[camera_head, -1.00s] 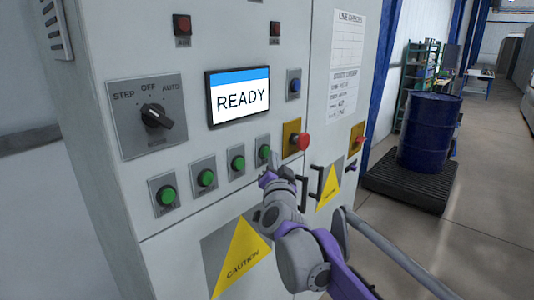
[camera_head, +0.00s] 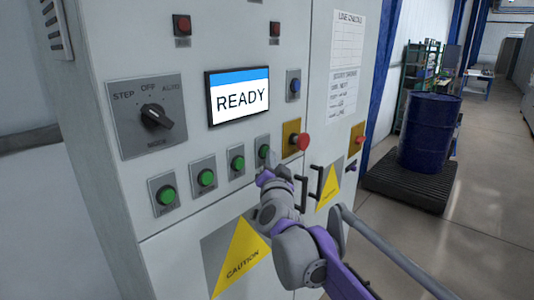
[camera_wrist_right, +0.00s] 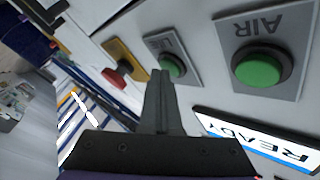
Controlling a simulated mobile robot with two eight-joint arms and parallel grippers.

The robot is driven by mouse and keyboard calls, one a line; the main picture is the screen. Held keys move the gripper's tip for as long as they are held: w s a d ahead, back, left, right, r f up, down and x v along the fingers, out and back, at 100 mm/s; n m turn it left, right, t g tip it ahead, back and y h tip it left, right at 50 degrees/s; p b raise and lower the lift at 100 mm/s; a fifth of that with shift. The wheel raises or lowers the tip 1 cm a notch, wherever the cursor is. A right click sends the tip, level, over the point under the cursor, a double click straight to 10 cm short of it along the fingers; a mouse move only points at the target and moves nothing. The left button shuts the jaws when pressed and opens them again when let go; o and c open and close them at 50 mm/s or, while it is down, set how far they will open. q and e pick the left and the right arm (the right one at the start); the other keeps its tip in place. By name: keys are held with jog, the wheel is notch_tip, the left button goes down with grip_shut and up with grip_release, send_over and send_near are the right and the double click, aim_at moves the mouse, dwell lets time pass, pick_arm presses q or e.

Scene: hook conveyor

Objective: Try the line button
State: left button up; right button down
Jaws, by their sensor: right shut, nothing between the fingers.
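The line button is the rightmost green push button (camera_head: 263,151) in a row on the grey control cabinet. In the right wrist view the green button (camera_wrist_right: 174,66) sits on a grey plate whose label is only partly readable. My right gripper (camera_head: 267,168) is shut and empty, its tips just in front of this button. In the wrist view the shut fingers (camera_wrist_right: 161,74) overlap the button's edge; I cannot tell whether they touch it. The screen (camera_head: 240,97) reads READY. My left gripper is not in view.
A red mushroom button (camera_head: 302,141) on a yellow plate is close to the right of the line button. The AIR button (camera_wrist_right: 258,67) is on the other side. A selector knob (camera_head: 156,116) is at the left. Black door handles (camera_head: 303,192) stick out below.

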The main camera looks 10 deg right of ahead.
dwell(0.4)
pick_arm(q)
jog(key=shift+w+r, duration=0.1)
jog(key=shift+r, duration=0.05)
pick_arm(e)
jog(key=shift+s+d, duration=0.5)
jog(key=shift+s, duration=0.1)
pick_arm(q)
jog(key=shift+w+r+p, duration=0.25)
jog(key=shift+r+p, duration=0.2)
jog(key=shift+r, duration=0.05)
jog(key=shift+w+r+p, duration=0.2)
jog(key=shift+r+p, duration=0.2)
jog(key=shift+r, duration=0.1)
pick_arm(e)
jog(key=s+d, duration=0.1)
jog(key=s, duration=0.1)
jog(key=s+d, duration=0.2)
